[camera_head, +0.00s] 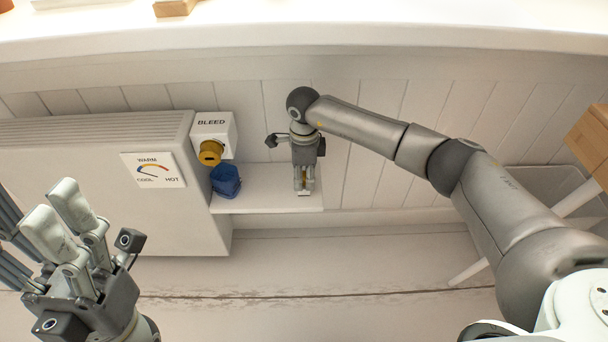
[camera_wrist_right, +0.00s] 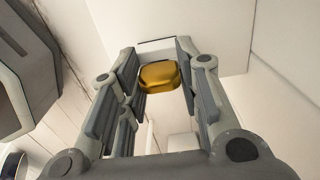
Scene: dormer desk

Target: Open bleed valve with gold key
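The gold key (camera_wrist_right: 160,77) stands on a white block between the fingers of my right gripper (camera_wrist_right: 160,68). The fingers are spread around it, with a gap visible on its right side. In the head view my right gripper (camera_head: 304,186) points down over the small white shelf and largely hides the key. The bleed valve is a white box (camera_head: 222,127) marked BLEED, with a round yellow-gold fitting (camera_head: 210,152) on its front. It is left of my right gripper. My left gripper (camera_head: 57,219) is at the lower left, empty, with its fingers apart.
A blue object (camera_head: 226,181) sits on the white shelf (camera_head: 255,198), below the valve. A white radiator (camera_head: 90,142) with a WARM/COOL/HOT dial (camera_head: 153,170) is at the left. The desk's edge (camera_head: 400,38) overhangs above. A wooden piece (camera_head: 590,143) is at the far right.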

